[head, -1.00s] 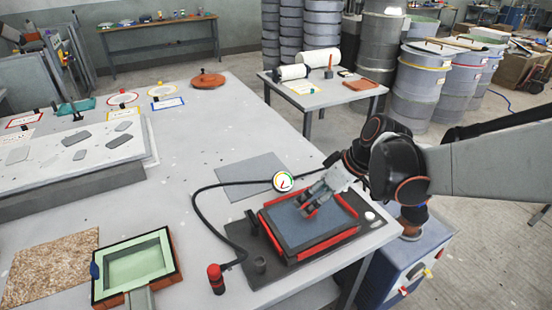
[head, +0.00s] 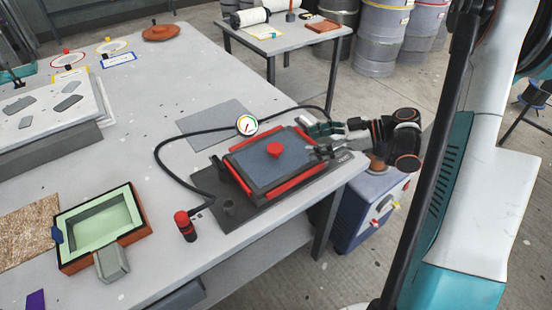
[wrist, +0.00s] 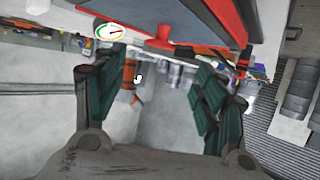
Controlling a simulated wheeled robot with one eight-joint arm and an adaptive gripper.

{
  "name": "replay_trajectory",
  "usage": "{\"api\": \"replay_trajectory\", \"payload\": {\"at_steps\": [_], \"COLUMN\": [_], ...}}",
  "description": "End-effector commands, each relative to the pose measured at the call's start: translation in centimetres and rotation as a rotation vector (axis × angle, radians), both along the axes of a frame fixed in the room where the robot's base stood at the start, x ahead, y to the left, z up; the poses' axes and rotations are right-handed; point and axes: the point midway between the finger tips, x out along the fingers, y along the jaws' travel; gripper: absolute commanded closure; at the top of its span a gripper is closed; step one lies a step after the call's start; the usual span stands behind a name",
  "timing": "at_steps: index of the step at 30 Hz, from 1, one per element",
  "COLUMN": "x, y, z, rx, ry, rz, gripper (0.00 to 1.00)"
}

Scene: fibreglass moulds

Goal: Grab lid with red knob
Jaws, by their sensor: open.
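The lid (head: 262,166) is a dark blue-grey panel with red edge strips and a round red knob (head: 274,149) on top. It lies on a dark base plate (head: 225,207) near the table's right edge. My gripper (head: 316,142) is open and empty at the lid's right side, fingers pointing left toward the knob and apart from it. In the wrist view the open fingers (wrist: 150,90) have clear space between them. The lid (wrist: 190,12) spans the top of that view, with the red knob (wrist: 162,36) beyond the fingertips and off to one side.
A dial gauge (head: 247,125) sits at the lid's back edge, with a black hose looping left to a red-capped fitting (head: 184,225). A green-lined mould (head: 100,224) stands front left. A blue machine (head: 368,212) is on the floor right of the table. The table behind the lid is mostly clear.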

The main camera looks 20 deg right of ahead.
Motion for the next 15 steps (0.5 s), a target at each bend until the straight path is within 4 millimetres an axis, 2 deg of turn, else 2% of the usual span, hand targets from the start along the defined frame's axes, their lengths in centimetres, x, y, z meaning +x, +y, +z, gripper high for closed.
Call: {"api": "replay_trajectory", "payload": {"at_steps": [1, 6, 10, 15], "x": [0.4, 1.7, 2.4, 2.7], "y": [1.0, 3.6, 4.8, 5.4], "z": [-0.7, -1.8, -2.4, -2.6], "rx": [0.000, -0.001, -0.001, -0.001], "ry": [0.000, 0.001, 0.002, 0.002], "rz": [0.005, 0.004, 0.003, 0.000], "gripper": [0.35, 0.35, 0.35, 0.35]}}
